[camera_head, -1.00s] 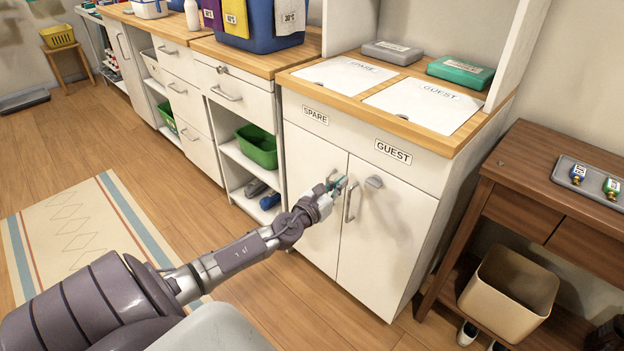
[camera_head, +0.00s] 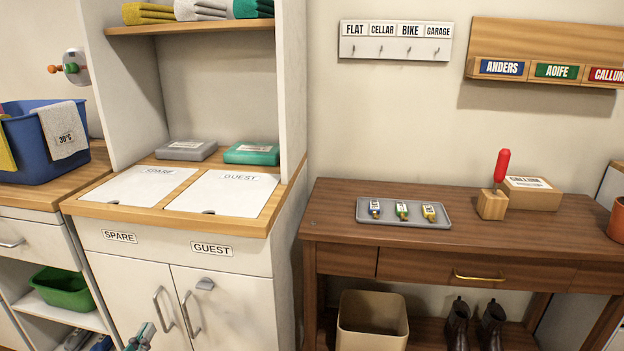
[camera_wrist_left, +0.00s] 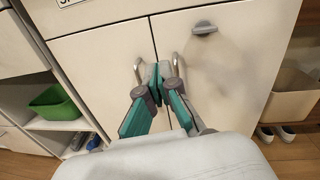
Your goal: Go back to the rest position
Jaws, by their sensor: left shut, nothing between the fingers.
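My left gripper (camera_head: 141,338) shows at the bottom edge of the head view, in front of the white cabinet doors (camera_head: 235,300) under the SPARE and GUEST labels. In the left wrist view the left gripper's (camera_wrist_left: 158,84) teal and grey fingers are together with nothing between them. They appear between the two door handles; whether they touch a handle I cannot tell. Both doors are closed. My right gripper is in no view.
A brown side table (camera_head: 460,240) stands right of the cabinet, bearing a grey tray (camera_head: 405,221) with several tagged keys. A beige bin (camera_head: 372,325) and dark boots (camera_head: 475,325) are under it. A green basket (camera_head: 64,290) sits on the left shelf.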

